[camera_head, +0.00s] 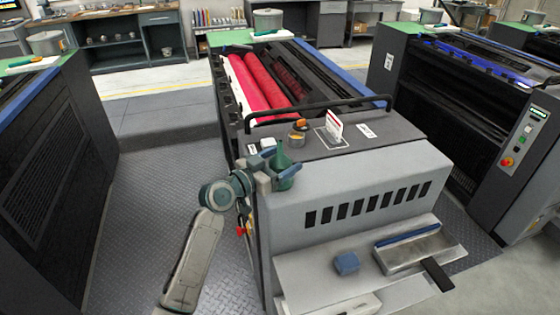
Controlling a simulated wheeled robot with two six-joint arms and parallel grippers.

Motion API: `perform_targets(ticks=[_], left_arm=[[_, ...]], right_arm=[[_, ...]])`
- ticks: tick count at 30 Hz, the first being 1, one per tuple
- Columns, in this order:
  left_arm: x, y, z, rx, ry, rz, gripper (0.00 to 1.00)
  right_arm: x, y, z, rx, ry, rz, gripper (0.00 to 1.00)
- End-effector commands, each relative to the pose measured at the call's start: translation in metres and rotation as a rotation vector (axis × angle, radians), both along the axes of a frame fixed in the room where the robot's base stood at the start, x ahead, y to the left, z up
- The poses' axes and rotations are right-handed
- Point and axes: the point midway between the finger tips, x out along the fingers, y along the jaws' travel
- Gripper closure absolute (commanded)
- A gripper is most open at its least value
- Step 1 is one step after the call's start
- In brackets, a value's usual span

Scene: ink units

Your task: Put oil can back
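The oil can (284,176) is dark green with a pointed spout and stands upright in the picture. It shows at the left front corner of the middle ink unit (350,185). My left gripper (281,163) comes in from the left, with its bluish fingers on both sides of the can, and looks shut on it. I cannot tell whether the can's base touches the unit. A small white sign with red print (334,124) stands by an outlined spot (326,140) on the unit's top. My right gripper is not in view.
A small tin with orange on it (297,137) sits left of the outlined spot. A black rail (320,106) crosses behind. Red rollers (262,85) lie beyond. A blue block (346,263) and a metal tray (415,250) are on the lower front shelf.

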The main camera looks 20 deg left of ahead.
Motion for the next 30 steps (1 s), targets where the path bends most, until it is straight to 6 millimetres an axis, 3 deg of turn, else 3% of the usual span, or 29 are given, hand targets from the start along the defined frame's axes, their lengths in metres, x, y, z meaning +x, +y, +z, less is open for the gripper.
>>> perform_targets(ticks=[11, 21, 30], left_arm=[[0.0, 0.0, 0.004, 0.001, 0.001, 0.0, 0.23], [-0.056, 0.033, -0.002, 0.007, -0.001, -0.002, 0.23], [-0.092, 0.055, 0.0, 0.005, 0.001, 0.001, 0.23]], right_arm=[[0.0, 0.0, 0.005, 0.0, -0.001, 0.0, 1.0], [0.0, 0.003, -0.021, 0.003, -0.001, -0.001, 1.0], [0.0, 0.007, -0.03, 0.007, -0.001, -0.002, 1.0]])
